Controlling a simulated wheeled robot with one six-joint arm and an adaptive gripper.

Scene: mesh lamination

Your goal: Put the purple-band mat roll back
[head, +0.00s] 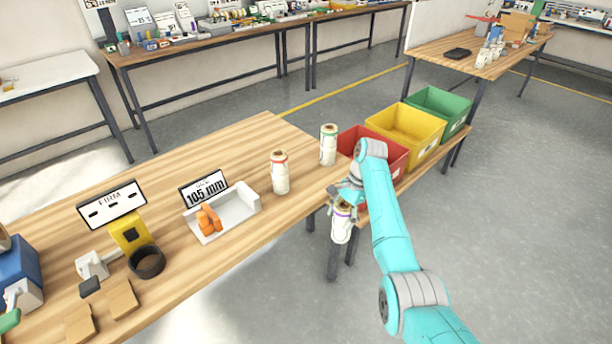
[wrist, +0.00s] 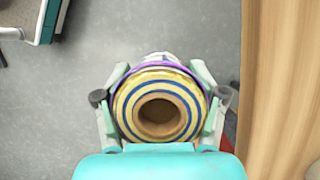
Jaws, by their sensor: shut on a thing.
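The purple-band mat roll (head: 341,226) is upright in my gripper (head: 346,199), off the table's right edge and above the floor. In the wrist view the roll (wrist: 158,72) shows its end, with yellow and blue rings around a brown core and a purple band behind. My gripper (wrist: 160,104) is shut on it, one finger on each side. Two other rolls stand upright on the wooden table (head: 150,189): a red-band roll (head: 280,171) and a roll with a greenish band (head: 328,145) near the right end.
Red (head: 395,170), yellow (head: 410,123) and green (head: 440,104) bins stand on a low bench beyond the table. A white cradle (head: 240,200) with orange pieces, a 105 mm display (head: 205,190) and a yellow device (head: 128,232) occupy the table. Bare tabletop lies around the standing rolls.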

